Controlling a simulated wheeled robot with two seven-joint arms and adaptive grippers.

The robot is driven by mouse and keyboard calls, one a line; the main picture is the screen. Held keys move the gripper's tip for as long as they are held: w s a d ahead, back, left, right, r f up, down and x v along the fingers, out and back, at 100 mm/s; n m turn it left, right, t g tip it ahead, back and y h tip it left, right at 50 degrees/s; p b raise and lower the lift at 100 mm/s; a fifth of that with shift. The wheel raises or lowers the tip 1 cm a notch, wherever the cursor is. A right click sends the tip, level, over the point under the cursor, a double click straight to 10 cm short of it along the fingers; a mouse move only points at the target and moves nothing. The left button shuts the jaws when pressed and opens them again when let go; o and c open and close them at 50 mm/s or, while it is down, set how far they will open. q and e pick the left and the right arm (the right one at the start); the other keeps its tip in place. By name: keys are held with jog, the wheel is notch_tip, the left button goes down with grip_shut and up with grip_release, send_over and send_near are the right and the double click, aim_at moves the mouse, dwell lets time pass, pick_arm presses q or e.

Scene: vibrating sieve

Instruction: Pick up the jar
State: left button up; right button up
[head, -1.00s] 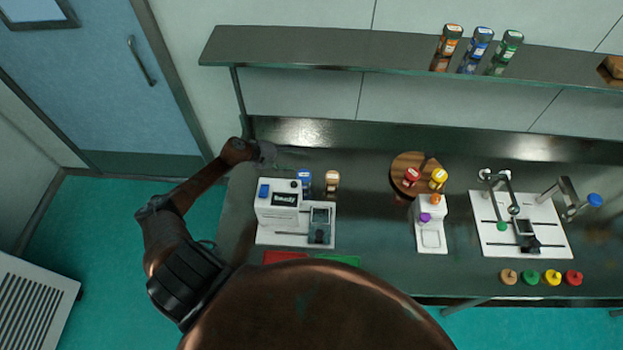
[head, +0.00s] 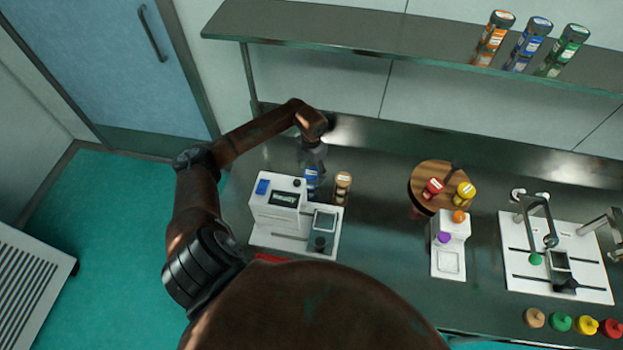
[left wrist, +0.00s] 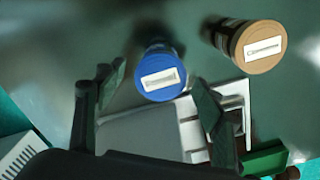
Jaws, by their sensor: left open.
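A jar with a blue lid (head: 311,181) stands on the dark counter behind the white machine; its round blue lid also shows in the left wrist view (left wrist: 160,78). A jar with a tan lid (head: 343,182) stands just right of it, also in the left wrist view (left wrist: 262,48). My left gripper (head: 312,160) is over the blue-lidded jar, partly covering it. In the left wrist view the left gripper (left wrist: 157,76) is open, with one finger on each side of the blue lid. Contact cannot be made out. My right gripper is not in view.
A white machine (head: 278,210) stands close in front of the jars. A round wooden stand (head: 424,177) holds red- and yellow-lidded jars. A white device (head: 450,258) and a white base plate (head: 585,270) lie further right. A shelf (head: 350,35) with several bottles runs above the counter.

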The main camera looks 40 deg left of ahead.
pick_arm(q)
jog(key=shift+f, duration=1.6)
jog(key=c, duration=1.3)
